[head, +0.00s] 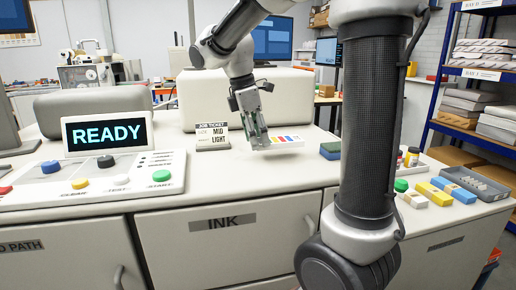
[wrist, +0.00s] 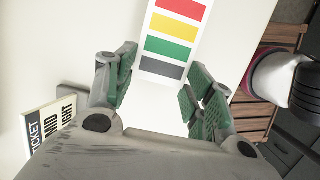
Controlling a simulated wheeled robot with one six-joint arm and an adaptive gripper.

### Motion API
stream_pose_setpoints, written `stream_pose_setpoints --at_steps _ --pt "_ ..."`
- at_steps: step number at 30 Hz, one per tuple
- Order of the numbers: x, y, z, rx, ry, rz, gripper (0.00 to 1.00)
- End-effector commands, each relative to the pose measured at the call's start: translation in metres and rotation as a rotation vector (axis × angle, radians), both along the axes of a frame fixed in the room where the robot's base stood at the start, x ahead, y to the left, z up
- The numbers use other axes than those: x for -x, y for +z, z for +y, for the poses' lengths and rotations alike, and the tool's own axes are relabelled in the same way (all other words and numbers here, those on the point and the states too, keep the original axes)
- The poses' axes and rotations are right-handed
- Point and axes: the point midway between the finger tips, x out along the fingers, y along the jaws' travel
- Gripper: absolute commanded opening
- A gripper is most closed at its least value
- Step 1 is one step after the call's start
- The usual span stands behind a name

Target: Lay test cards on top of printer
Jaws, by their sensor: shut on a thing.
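The test cards (head: 287,139) are a white stack with coloured patches, just over the pale top of the printer (head: 240,178). In the wrist view the cards (wrist: 172,46) show red, yellow, green and dark grey bands. My gripper (head: 260,141) points down and is shut on the cards at one end; its green-padded fingers (wrist: 163,82) sit on either side of them. I cannot tell whether the cards touch the printer top.
A job ticket stand (head: 212,137) is close left of my gripper. A control panel (head: 95,182) with a READY screen (head: 107,133) is further left. A green-and-blue block (head: 330,151) stands to the right. A grey tray (head: 476,183) and small boxes lie at far right.

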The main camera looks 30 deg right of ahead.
Motion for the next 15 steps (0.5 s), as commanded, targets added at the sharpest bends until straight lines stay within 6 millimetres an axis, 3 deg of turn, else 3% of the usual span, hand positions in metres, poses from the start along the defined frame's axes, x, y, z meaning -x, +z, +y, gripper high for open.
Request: stream_pose_setpoints --at_steps 6,15 --pt "0.001 -0.031 0.0 0.0 0.0 0.003 0.13" --pt "0.0 -0.035 0.0 -0.001 0.0 0.001 0.13"
